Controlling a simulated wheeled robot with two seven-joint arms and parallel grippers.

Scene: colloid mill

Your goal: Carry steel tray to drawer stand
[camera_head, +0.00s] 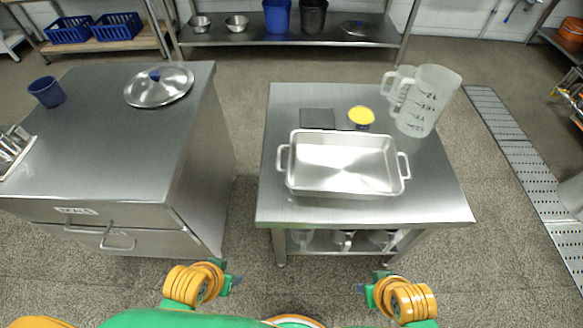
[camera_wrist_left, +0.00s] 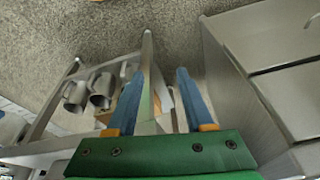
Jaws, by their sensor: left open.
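The steel tray (camera_head: 343,187), a shallow rectangular pan with two side handles, sits empty on the steel table (camera_head: 430,212) at the right. The drawer stand (camera_head: 120,150) is the steel cabinet at the left, with two drawers in front; its side also shows in the left wrist view (camera_wrist_left: 235,95). My left gripper (camera_head: 232,282) is in front of the gap between stand and table, apart from the tray. Its fingers are open and empty in the left wrist view (camera_wrist_left: 157,105). My right gripper (camera_head: 370,286) is in front of the table, away from the tray; its jaw opening is unclear.
Two measuring jugs (camera_head: 426,100), a yellow-topped item (camera_head: 361,116) and a dark square plate (camera_head: 318,119) stand behind the tray. The stand holds a lid (camera_head: 158,87), a blue cup (camera_head: 46,91) and metal containers (camera_head: 12,146) at its left. Bare space remains on its front top.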

